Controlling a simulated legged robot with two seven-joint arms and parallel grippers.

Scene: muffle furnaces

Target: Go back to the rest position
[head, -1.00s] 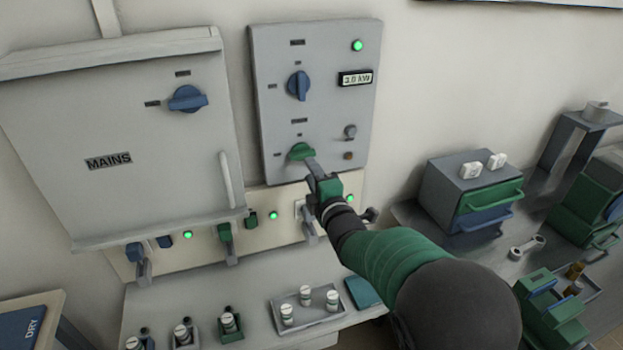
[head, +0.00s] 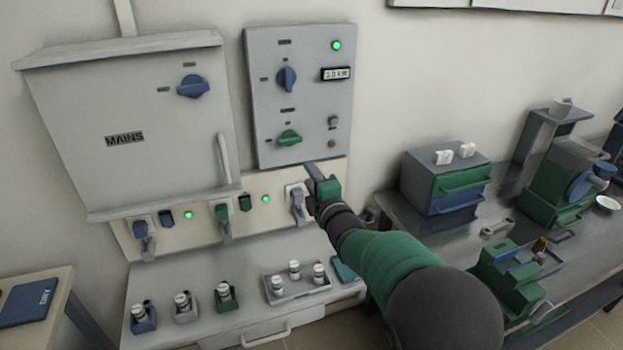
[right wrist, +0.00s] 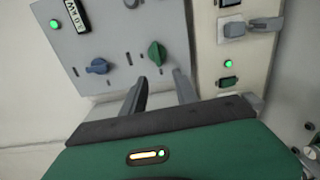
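My right gripper (head: 309,176) is in front of the wall, just below the grey control panel (head: 262,100). In the right wrist view its two fingers (right wrist: 160,92) stand apart with nothing between them. The green knob (head: 289,138) on the panel is clear of the fingers and also shows in the right wrist view (right wrist: 157,53). The blue knob (head: 287,79) sits above it. The panel's display (head: 336,73) appears to read 3.0 kW and its green lamp (head: 336,45) is lit. My left gripper is not in view.
The MAINS cabinet (head: 70,140) hangs at the left. Below it is a strip of levers and lit green lamps. A shelf with a tray (head: 298,290) and several vials stands underneath. A bench with a drawer box (head: 413,185) and other equipment is at the right.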

